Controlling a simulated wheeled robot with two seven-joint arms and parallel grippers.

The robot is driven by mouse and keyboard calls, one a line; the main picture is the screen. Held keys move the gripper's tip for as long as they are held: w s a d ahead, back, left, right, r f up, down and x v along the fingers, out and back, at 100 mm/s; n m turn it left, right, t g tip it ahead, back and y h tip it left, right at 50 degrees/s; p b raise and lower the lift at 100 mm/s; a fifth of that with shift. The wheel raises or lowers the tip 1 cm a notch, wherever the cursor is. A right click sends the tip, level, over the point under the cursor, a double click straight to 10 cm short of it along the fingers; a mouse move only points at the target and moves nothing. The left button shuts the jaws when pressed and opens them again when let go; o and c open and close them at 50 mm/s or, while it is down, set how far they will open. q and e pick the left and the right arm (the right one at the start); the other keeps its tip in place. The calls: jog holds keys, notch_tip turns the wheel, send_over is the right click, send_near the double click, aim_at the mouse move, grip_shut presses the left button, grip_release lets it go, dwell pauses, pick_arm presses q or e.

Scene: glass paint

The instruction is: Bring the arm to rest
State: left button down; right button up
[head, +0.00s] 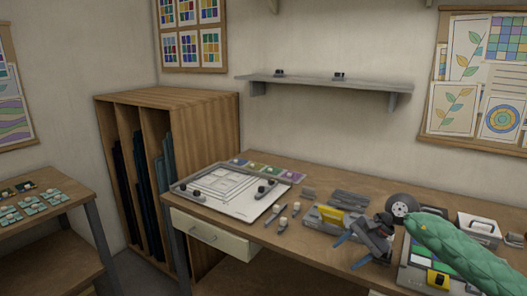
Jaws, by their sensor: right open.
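My right arm comes in from the lower right in a green quilted sleeve. My right gripper (351,252) is dark grey with bluish fingers. I cannot tell how high the fingers are above the bench. My left gripper is not in view.
A white board (245,205) with dark knobs lies on the bench's left part, small tools (282,225) beside it. A round grey thing (401,204), a white case (478,230) and a tray with green panels (415,277) stand near my right arm. A shelf (320,84) hangs above.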

jog(key=s+a+r+m+t+y, duration=0.25)
jog(key=a+m+t+y, duration=0.35)
jog(key=a+m+y, duration=0.8)
jog(key=s+d+f+n+t+h, duration=0.25)
jog(key=f+n+h, duration=0.5)
jog(key=n, duration=0.45)
jog(key=s+d+f+n+t+h, duration=0.2)
jog(key=s+d+f+n+h, duration=0.1)
jog(key=f+n+h, duration=0.65)
jog(key=s+d+f+n+t+h, duration=0.3)
jog(key=f+n+h, duration=0.25)
jog(key=n, duration=0.75)
jog(key=s+a+f+m+g+y, duration=0.1)
jog(key=s+f+m+g, duration=0.4)
jog(key=s, duration=0.9)
jog(key=s+a+f+m+g, duration=0.2)
jog(key=s+f+m+g, duration=0.3)
jog(key=s+f, duration=0.6)
jog(key=s+g, duration=0.2)
jog(key=s, duration=0.1)
jog(key=shift+s+f+g+y, duration=0.2)
jog(key=shift+s+g+y, duration=0.05)
jog(key=shift+g+y, duration=0.1)
